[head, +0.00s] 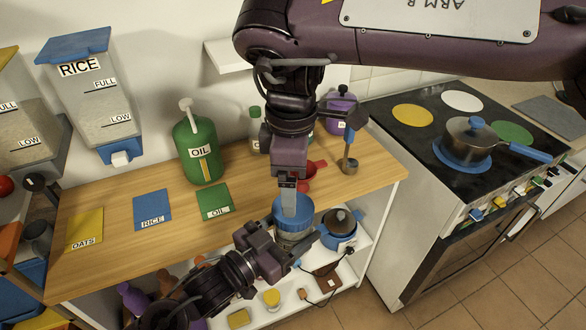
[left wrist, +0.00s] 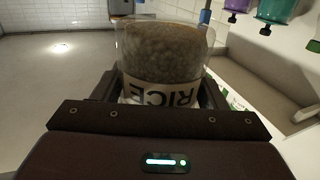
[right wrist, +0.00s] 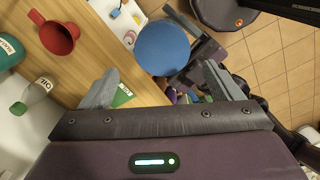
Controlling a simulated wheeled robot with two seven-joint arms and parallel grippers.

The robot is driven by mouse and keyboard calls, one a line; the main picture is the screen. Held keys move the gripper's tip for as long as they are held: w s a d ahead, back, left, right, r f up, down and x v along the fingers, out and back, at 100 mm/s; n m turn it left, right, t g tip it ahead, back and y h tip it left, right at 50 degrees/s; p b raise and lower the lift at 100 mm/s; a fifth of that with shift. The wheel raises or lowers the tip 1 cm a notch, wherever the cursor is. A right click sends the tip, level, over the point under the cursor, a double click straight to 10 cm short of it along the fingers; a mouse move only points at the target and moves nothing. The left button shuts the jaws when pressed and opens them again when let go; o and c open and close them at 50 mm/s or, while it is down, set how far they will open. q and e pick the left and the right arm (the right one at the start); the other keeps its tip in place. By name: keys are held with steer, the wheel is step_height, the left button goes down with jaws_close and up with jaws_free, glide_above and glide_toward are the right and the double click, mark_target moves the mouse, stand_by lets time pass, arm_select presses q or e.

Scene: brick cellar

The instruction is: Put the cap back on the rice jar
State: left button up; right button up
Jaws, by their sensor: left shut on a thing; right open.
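The rice jar (head: 295,240) is clear, with rice inside. My left gripper (head: 291,252) is shut on it in front of the counter edge. In the left wrist view the jar (left wrist: 165,50) stands between the fingers, its RICE label upside down. The round blue cap (head: 291,211) covers the jar's top; I cannot tell how firmly it is seated. It also shows as a blue disc in the right wrist view (right wrist: 162,48). My right gripper (head: 289,197) points down just above the cap. Its fingers are open and empty in the right wrist view (right wrist: 163,82).
The wooden counter (head: 110,250) holds a green oil jug (head: 197,150), coloured mats and a red funnel (head: 312,172). A rice dispenser (head: 95,95) hangs on the wall. A blue pot (head: 339,236) stands below the counter, right of the jar. The stove (head: 420,150) is at right.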

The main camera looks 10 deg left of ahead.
mark_target(293, 230)
steer(key=n, duration=0.4)
steer(key=shift+r+n, duration=0.15)
steer(key=shift+n, duration=0.25)
steer(key=n, duration=0.6)
steer(key=shift+r+n, duration=0.25)
steer(key=shift+n, duration=0.05)
steer(key=n, duration=0.6)
steer(key=shift+s+d+r+n, duration=0.1)
steer(key=shift+r+n, duration=0.1)
steer(key=shift+n, duration=0.1)
steer(key=n, duration=0.6)
steer(key=shift+r, duration=0.2)
step_height(293, 230, down, 8)
steer(key=shift+f, duration=0.1)
